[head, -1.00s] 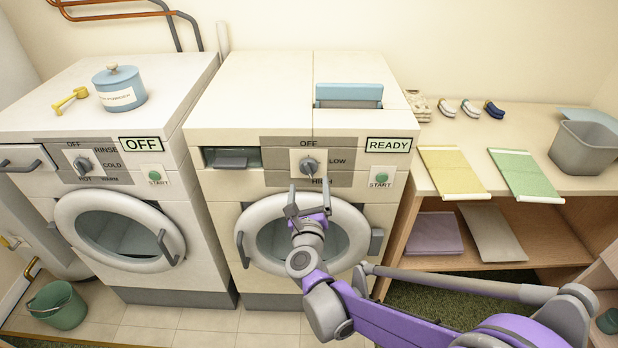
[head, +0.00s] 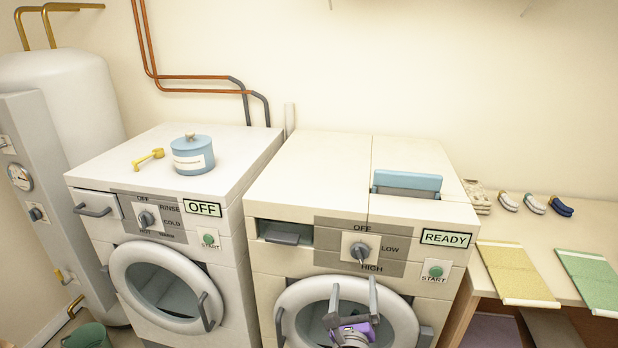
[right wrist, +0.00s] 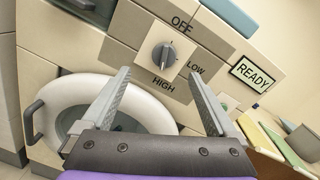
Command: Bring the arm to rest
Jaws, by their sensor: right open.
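My right gripper (head: 354,297) is open and empty in the head view, in front of the right-hand machine's round door (head: 293,307) and below its dial (head: 361,252). In the right wrist view the gripper's two fingers (right wrist: 162,95) stand wide apart with nothing between them. The dial (right wrist: 163,53) shows beyond the fingers, and the READY panel (right wrist: 252,74) is to the right. Most of my right arm is below the head view's lower edge. My left gripper is not in view.
The left-hand machine (head: 110,180) reads OFF and carries a blue canister (head: 192,160) and a yellow scoop (head: 149,158). A wooden shelf unit (head: 590,218) with yellow (head: 515,272) and green folded cloths (head: 595,278) stands close on the right. A white tank (head: 70,95) stands at left.

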